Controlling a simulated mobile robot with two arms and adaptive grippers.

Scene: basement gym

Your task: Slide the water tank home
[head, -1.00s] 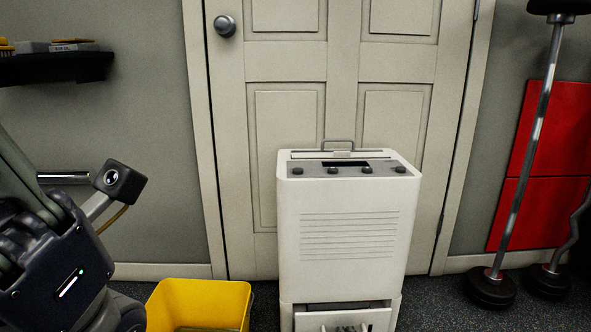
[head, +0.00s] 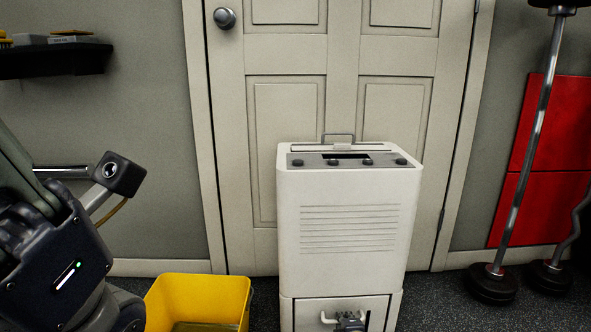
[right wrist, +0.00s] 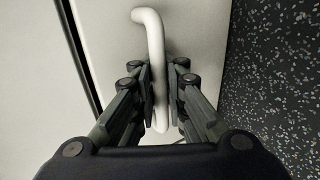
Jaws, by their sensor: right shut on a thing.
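A white dehumidifier (head: 345,225) stands upright in front of the door, with a row of knobs and a metal handle on top. The water tank's front panel (head: 370,304) fills the bay at its bottom and looks about level with the casing; its lower part is cut off by the frame. My right gripper (right wrist: 160,95) is shut on the tank's white bar handle (right wrist: 150,25), one finger on each side. In the head view, the gripper (head: 350,322) shows small at the handle. My left arm is at the left, but its fingers are out of sight.
A yellow bin (head: 198,300) stands on the floor left of the dehumidifier. A white door (head: 343,110) is behind it. Barbells (head: 493,280) lean at the right by red panels (head: 530,205). A dark shelf (head: 55,60) hangs on the left wall.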

